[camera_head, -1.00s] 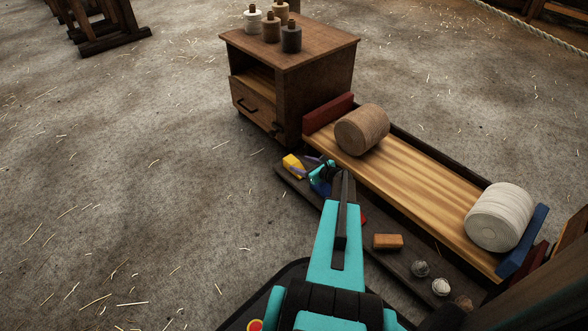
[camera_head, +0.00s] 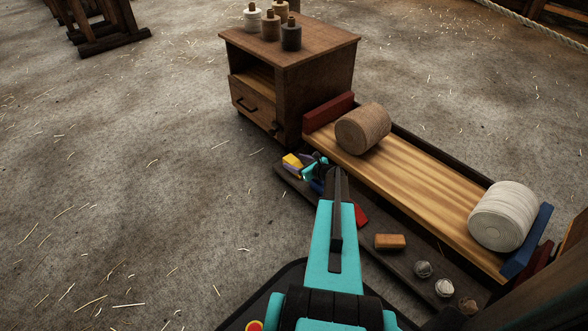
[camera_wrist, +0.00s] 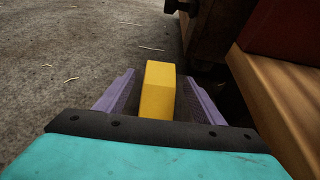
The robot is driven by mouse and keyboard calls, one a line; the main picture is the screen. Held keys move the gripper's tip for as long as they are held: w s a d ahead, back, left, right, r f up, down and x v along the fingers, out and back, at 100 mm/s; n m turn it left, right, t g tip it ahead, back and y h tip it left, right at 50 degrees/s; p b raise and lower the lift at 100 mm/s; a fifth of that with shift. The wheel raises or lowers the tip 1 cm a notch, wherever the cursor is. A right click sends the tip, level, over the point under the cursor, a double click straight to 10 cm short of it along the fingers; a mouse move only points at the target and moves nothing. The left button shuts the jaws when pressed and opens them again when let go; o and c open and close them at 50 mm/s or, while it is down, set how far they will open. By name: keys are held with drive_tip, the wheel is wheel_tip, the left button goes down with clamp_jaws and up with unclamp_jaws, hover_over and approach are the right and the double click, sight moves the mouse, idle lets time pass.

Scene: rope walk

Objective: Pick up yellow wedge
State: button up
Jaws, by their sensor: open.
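The yellow wedge (camera_head: 291,161) lies at the far left end of the low dark plank (camera_head: 374,245), just in front of the wooden cabinet. In the wrist view the yellow wedge (camera_wrist: 158,90) stands between the two purple fingers of my gripper (camera_wrist: 158,92). The fingers are spread, with a gap showing on each side of the wedge. The near end of the wedge is hidden by the dark edge of my gripper. In the head view my gripper (camera_head: 298,163) is at the wedge and partly covers it.
A wooden cabinet (camera_head: 312,85) with spools on top stands behind the wedge. A raised plank (camera_head: 415,190) with brown (camera_head: 362,129) and white (camera_head: 502,215) rolls runs close on the right. An orange block (camera_head: 390,241) and balls lie on the low plank. Open floor lies left.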

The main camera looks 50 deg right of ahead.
drive_tip(key=shift+x, duration=0.9)
drive_tip(key=c, duration=1.2)
